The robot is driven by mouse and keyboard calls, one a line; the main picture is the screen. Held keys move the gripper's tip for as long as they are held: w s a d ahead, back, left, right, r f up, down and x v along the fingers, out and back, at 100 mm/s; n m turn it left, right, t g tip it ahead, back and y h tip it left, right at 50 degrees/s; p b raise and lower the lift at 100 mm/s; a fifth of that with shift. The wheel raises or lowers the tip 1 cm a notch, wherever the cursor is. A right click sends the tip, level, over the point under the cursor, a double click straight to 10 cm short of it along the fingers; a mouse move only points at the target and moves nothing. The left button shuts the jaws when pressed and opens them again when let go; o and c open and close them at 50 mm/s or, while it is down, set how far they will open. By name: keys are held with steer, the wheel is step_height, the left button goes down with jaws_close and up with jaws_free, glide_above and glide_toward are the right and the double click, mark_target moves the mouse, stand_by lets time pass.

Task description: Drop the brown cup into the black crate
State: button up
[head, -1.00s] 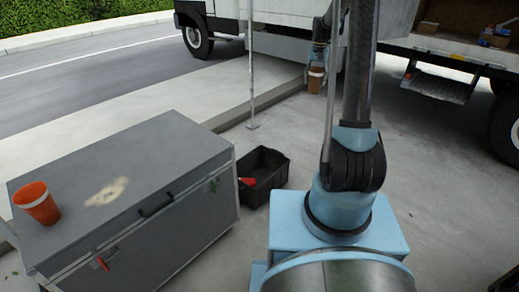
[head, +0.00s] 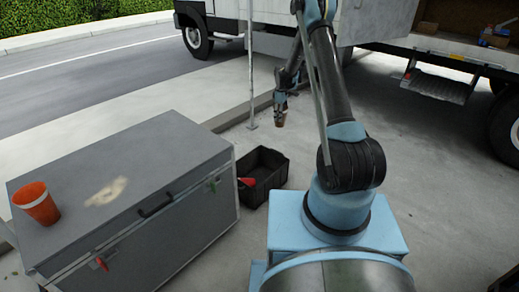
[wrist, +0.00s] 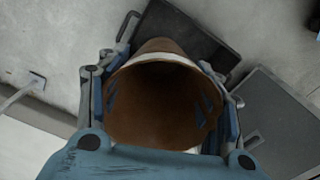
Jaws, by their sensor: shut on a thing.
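The brown cup (head: 280,120) is in my gripper (head: 281,101), up in the air beyond the black crate in the head view. In the wrist view the cup (wrist: 158,110) shows its open mouth and a pale band. The fingers of my gripper (wrist: 162,98) are closed against both its sides. The black crate (head: 274,185) stands on the ground beside the grey chest, with a red item at its near left edge. In the wrist view a dark crate shape (wrist: 205,38) lies beyond the cup, partly hidden by it.
A grey chest (head: 150,170) stands left of the crate, with an orange-red cup (head: 37,204) on its lid. A thin pole (head: 251,75) rises behind the crate. A truck (head: 440,53) is parked at the back.

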steer(key=s+a+f+n, duration=0.1)
steer(key=a+f+n, duration=0.2)
steer(key=f, duration=0.6)
steer(key=s+a+f+n, duration=0.1)
steer(key=a+f+n, duration=0.3)
steer(key=f+n, duration=0.2)
steer(key=s+a+f+n, duration=0.2)
steer(key=a+f+n, duration=0.2)
steer(key=f, duration=0.7)
steer(key=shift+a+f, duration=0.2)
steer(key=shift+f, duration=0.1)
steer(key=o, duration=0.9)
steer(key=shift+r, duration=0.1)
step_height(320, 180, up, 12)
steer(key=shift+f, duration=0.1)
